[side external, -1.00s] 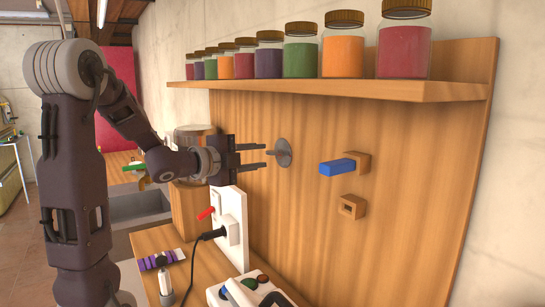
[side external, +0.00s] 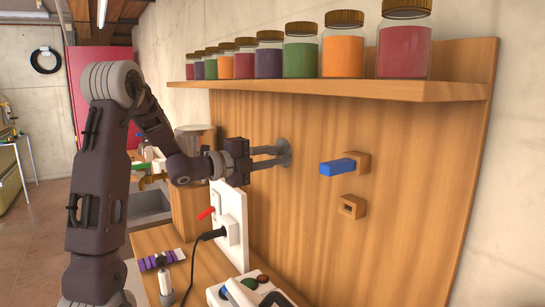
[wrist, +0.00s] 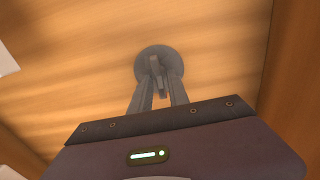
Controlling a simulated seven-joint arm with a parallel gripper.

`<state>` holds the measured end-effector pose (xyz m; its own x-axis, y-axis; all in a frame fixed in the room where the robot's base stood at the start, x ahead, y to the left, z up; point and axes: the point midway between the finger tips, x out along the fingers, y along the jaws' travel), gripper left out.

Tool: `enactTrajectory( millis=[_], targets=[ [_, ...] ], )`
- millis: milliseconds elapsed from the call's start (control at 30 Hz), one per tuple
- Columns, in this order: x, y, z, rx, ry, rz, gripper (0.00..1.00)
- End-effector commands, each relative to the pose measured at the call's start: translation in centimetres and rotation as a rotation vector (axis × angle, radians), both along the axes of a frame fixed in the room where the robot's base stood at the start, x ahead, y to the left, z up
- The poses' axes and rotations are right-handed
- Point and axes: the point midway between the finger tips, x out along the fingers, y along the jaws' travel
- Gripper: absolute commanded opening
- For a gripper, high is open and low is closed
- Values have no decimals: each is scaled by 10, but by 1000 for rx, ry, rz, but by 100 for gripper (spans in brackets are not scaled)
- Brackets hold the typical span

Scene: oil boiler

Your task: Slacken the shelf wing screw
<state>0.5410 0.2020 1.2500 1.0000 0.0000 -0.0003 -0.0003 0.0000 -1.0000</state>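The shelf wing screw (side external: 285,150) is a grey round disc with a raised wing. It sits on the upright wooden panel below the jar shelf (side external: 330,90). In the wrist view the wing screw (wrist: 154,53) is at the upper middle, and its narrow wing stands out between my fingers. My gripper (side external: 279,155) is at the screw, its two grey fingers reaching close to the disc. In the wrist view my gripper (wrist: 160,76) has its fingertips drawn in on both sides of the wing, seemingly touching it. The fingertips partly hide the disc's lower part.
A blue block (side external: 337,167) in a wooden holder and an empty wooden holder (side external: 352,206) stick out to the right. Several jars (side external: 343,50) stand on the shelf. A white socket panel (side external: 229,225) with a plugged cable stands below my gripper.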

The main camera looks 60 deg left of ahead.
Motion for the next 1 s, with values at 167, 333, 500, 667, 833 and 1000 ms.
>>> enactTrajectory(
  millis=[167, 333, 500, 667, 833, 1000],
  targets=[
    [0, 0, 0, 0, 0, 0, 0],
    [0, 0, 0, -5, 0, 0, 0],
    [0, 0, 0, -46, 0, 0, 0],
    [0, 0, 1, -138, 0, 0, 0],
    [-1, 0, 2, -286, 1, 1, 0],
    [0, 1, 4, -447, 1, 0, 0]
  ],
)
